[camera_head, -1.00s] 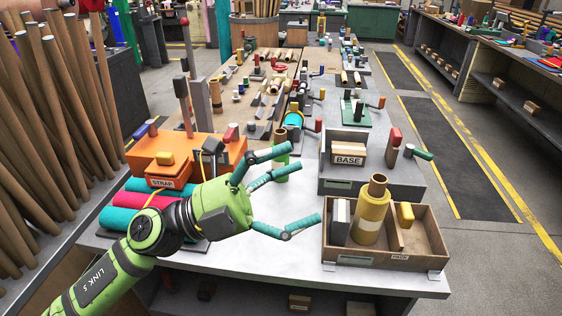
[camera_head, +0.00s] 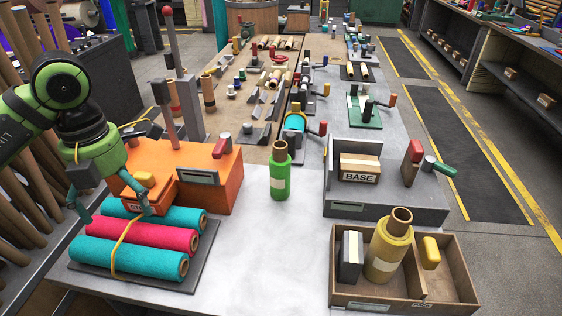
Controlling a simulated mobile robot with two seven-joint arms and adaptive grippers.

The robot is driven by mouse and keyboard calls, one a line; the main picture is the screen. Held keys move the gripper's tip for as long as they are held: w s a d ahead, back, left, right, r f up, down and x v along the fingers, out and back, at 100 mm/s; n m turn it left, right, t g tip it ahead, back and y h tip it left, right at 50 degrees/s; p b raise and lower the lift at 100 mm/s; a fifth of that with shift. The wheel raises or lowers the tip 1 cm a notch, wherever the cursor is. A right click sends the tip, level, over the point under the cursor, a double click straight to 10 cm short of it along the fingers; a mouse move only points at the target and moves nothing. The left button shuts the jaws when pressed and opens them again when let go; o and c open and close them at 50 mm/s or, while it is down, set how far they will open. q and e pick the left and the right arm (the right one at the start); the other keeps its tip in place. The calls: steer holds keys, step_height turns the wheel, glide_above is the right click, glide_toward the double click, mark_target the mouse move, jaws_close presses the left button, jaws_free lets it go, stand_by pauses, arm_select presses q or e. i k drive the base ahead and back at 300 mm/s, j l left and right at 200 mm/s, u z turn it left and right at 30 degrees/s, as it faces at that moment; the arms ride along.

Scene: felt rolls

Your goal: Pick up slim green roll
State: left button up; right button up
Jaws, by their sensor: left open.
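The slim green roll (camera_head: 280,178) stands upright on the pale table, with a brown core at its top and a pale label band. Nothing touches it or hides it. My left gripper (camera_head: 112,207) is open, at the left over the teal and red rolls and in front of the orange strap box (camera_head: 215,180). It is well to the left of the green roll. Its teal fingers point down and partly cover the box's label. My right gripper is not in view.
Two teal rolls (camera_head: 130,257) and a red roll (camera_head: 150,233) lie on a dark mat under a yellow band. A grey BASE box (camera_head: 400,200) and a wooden tray (camera_head: 455,275) with a thick yellow roll (camera_head: 388,250) stand right. Table around the green roll is clear.

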mark_target(280, 162)
steer(key=i+z, duration=0.1)
steer(key=z, duration=0.3)
steer(key=i+z, duration=0.15)
steer(key=z, duration=0.25)
steer(key=i+z, duration=0.1)
steer(key=z, duration=0.3)
